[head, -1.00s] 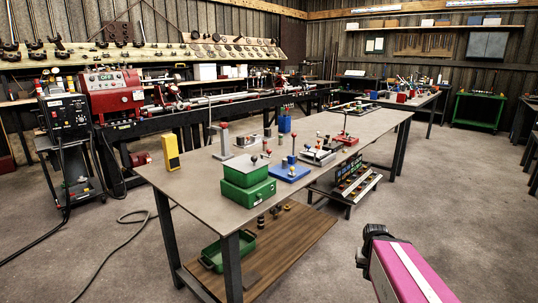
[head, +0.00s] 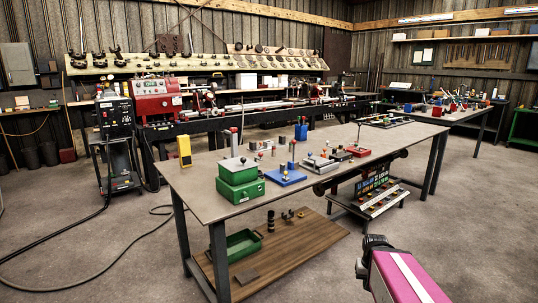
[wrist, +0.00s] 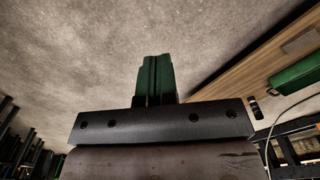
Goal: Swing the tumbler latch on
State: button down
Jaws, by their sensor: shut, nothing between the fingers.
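I cannot tell which small part is the tumbler latch. Several small levers and knobs stand on the long workbench (head: 215,204). Among them are a blue plate (head: 287,177) with an upright red-knobbed lever and a grey fixture (head: 320,164) with small knobs. A red-topped post (head: 234,136) stands behind a green box (head: 238,190). In the wrist view my gripper (wrist: 155,60) has its green fingers together and empty, over bare floor. In the head view my magenta arm is at the lower right, apart from the bench; the fingertips are hidden there.
A yellow block (head: 185,151) stands at the bench's left end. A red-headed lathe (head: 157,98) runs behind it, with a dark control cart (head: 115,113) at its left. A cable (head: 75,234) lies on the floor at left. The floor in front and at right is clear.

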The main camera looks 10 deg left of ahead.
jog(key=w+a+r+n+t+y, duration=0.1)
jog(key=w+a+r+y, duration=0.1)
jog(key=w+a+r, duration=0.6)
jog(key=w+a+r+n+t+y, duration=0.1)
jog(key=w+a+r, duration=0.6)
jog(key=r, duration=0.4)
jog(key=w+a+r+n+y, duration=0.1)
jog(key=a+r, duration=0.4)
jog(key=r, duration=0.4)
jog(key=w+a+r+y, duration=0.2)
jog(key=a+r, duration=0.4)
jog(key=r, duration=0.3)
jog(key=w+a+r+n+t+y, duration=0.1)
jog(key=w+a+r, duration=0.1)
jog(key=a+r, duration=0.3)
notch_tip(320, 180, up, 5)
jog(key=shift+w+a+f+n, duration=0.2)
jog(key=shift+w+a+n, duration=0.05)
jog(key=shift+a+n, duration=0.05)
jog(key=w+a+f, duration=0.1)
jog(key=a+f, duration=0.6)
jog(key=a, duration=0.2)
jog(key=shift+w+a, duration=0.25)
jog(key=shift+a, duration=0.05)
